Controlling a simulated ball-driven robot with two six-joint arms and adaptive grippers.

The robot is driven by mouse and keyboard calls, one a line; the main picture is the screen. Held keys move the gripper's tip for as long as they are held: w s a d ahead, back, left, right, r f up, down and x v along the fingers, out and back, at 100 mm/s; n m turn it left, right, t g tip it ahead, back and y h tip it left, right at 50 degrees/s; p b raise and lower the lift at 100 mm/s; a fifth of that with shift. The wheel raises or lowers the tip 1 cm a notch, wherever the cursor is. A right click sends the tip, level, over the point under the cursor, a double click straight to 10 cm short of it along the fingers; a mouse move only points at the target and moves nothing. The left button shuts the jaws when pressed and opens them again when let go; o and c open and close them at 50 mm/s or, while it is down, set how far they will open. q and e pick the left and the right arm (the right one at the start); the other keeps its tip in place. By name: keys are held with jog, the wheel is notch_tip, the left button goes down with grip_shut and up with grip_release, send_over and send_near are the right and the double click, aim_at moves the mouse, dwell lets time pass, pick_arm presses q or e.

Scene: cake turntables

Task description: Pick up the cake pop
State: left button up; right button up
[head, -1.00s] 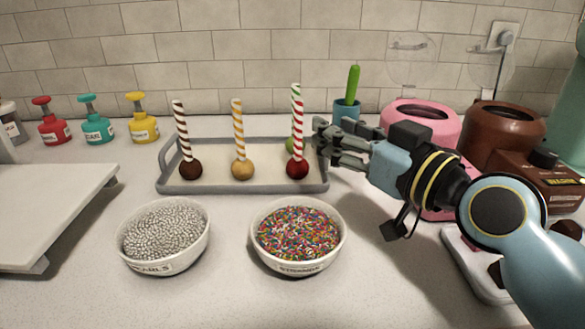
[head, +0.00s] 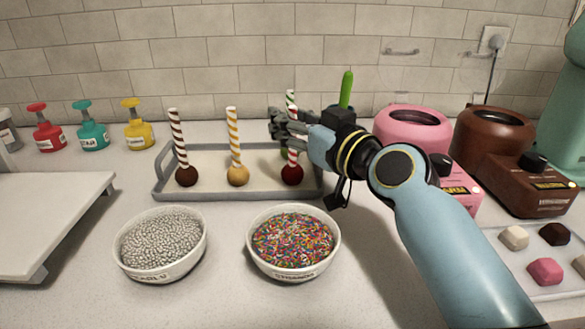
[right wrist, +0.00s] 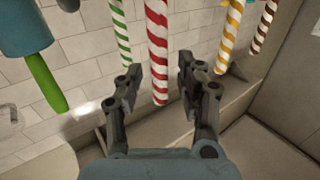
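A grey tray (head: 215,195) holds a brown cake pop (head: 186,176), a tan one (head: 238,175) and a red one (head: 292,174), their striped sticks pointing up. My right gripper (head: 278,125) is at the red pop's stick, above its ball, and hides part of the stick. In the right wrist view the open fingers (right wrist: 158,80) have the red-striped stick (right wrist: 157,35) between them, with gaps on both sides. A green-striped stick (right wrist: 120,35) stands beside it; its pop is mostly hidden in the head view. My left gripper is not in view.
In front of the tray stand a pearl bowl (head: 160,270) and a sprinkle bowl (head: 293,269). A pink pot (head: 410,140) and a brown pot (head: 495,145) stand right. Bottles line the back left; a white stand (head: 45,215) is at left. A green-handled tool (head: 346,88) is behind my gripper.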

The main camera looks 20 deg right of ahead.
grip_shut()
dwell(0.4)
